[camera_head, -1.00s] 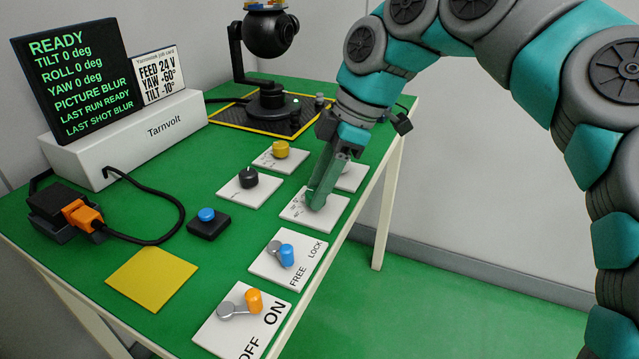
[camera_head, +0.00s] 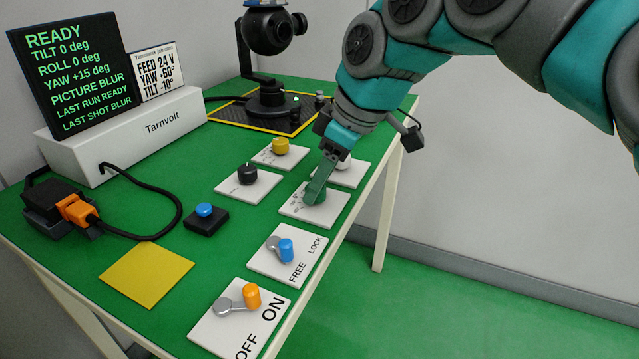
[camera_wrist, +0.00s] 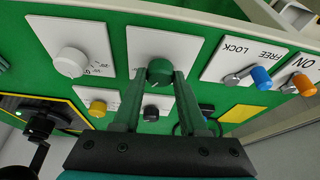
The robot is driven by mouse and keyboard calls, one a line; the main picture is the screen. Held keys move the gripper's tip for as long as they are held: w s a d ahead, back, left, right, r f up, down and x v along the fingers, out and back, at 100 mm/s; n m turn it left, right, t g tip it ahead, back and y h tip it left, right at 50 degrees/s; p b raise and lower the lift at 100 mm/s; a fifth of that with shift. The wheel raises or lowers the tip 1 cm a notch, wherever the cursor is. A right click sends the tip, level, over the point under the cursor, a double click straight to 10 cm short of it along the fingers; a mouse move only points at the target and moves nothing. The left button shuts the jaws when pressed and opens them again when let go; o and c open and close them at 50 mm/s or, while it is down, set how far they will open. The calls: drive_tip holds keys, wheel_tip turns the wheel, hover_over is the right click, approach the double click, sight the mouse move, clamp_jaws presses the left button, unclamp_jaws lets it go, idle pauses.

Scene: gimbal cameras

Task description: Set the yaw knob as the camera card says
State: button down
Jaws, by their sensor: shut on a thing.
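My gripper (camera_head: 313,188) is shut on a green knob (camera_wrist: 159,71) on a white plate (camera_head: 330,214) near the table's right edge. In the wrist view, one finger lies on each side of the knob. The camera card (camera_head: 159,70) beside the screen reads FEED 24 V, YAW 60° and TILT -10°; the sign before 60 is hard to read. The dark screen (camera_head: 77,75) reads READY, tilt 0, roll 0, YAW +15 deg and PICTURE BLUR. The black gimbal camera (camera_head: 268,35) stands on a yellow-edged pad at the back.
White (camera_wrist: 70,63), black (camera_head: 247,174) and yellow (camera_head: 280,145) knobs sit close around. Nearer are a blue FREE/LOCK lever (camera_head: 285,249), an orange OFF/ON lever (camera_head: 251,295) and a blue button (camera_head: 204,209). An orange plug (camera_head: 77,209) and cable lie left.

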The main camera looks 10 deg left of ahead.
drive_tip(key=m+t, duration=0.1)
drive_tip(key=m, duration=0.1)
drive_tip(key=m+t+h, duration=0.1)
drive_tip(key=m, duration=0.2)
drive_tip(key=shift+s+m+b, duration=0.15)
drive_tip(key=shift+m+b, duration=0.15)
drive_tip(key=shift+b, duration=0.05)
drive_tip(key=shift+a, duration=0.1)
drive_tip(key=shift+c, duration=2.2)
unclamp_jaws()
drive_tip(key=shift+r, duration=0.1)
drive_tip(key=v, duration=0.7)
drive_tip(key=shift+r, duration=0.35)
drive_tip(key=shift+s, duration=0.2)
